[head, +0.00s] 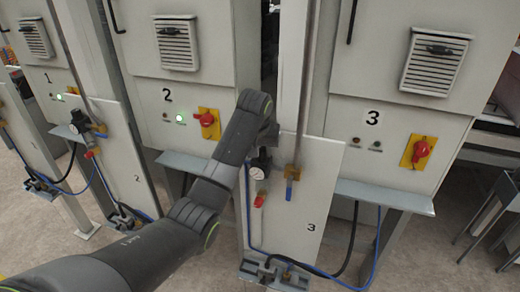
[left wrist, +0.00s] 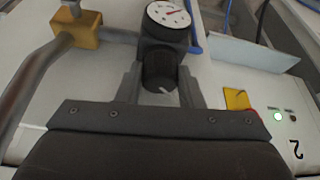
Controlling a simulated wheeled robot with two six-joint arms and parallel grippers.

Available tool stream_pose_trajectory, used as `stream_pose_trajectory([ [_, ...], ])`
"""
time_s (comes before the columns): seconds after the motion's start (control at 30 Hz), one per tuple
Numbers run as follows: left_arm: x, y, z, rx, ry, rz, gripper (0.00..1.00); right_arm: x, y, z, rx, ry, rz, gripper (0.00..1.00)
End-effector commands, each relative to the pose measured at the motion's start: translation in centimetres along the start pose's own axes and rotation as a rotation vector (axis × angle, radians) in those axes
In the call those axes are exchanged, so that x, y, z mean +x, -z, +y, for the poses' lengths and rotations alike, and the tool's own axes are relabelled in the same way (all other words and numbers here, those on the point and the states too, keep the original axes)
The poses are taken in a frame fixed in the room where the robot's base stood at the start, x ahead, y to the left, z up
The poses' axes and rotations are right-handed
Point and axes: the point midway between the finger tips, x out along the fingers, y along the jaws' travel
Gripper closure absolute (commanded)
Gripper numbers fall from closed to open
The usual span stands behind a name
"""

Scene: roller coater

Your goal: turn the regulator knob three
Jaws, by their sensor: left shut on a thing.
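Regulator three, a dark body with a round white gauge (head: 257,174), is mounted on the panel marked 3, under the end of my left arm. In the left wrist view the gauge (left wrist: 168,13) is at the top, with the dark cylindrical regulator knob (left wrist: 160,68) below it. My left gripper (left wrist: 160,88) has its two fingers on either side of the knob and is shut on it. A small pale mark shows on the knob's end. In the head view my arm hides most of the knob and the fingers. My right gripper is not in view.
A brass valve with a blue handle (head: 289,190) and a red handle (head: 259,201) are close to the regulator. Cabinet 3 has a red switch on a yellow plate (head: 419,151). A grey shelf (head: 383,195) juts out at right. Cabinet 2's green lamp (head: 180,118) is lit.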

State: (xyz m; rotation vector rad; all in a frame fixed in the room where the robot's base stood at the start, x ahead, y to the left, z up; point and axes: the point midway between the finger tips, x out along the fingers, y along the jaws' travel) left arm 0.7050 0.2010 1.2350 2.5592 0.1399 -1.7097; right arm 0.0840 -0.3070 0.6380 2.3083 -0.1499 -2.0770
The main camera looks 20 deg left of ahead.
Motion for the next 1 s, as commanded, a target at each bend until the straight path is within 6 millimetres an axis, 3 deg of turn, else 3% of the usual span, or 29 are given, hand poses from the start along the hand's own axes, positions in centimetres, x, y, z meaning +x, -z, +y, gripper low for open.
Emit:
stream_pose_trajectory([
  [0.5, -0.03, 0.11, 0.2, -0.272, 0.112, 0.003, 0.89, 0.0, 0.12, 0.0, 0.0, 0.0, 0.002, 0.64],
  [1.0, -0.06, 0.14, 0.18, -0.312, 0.129, 0.003, 0.89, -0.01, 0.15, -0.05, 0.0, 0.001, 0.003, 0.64],
])
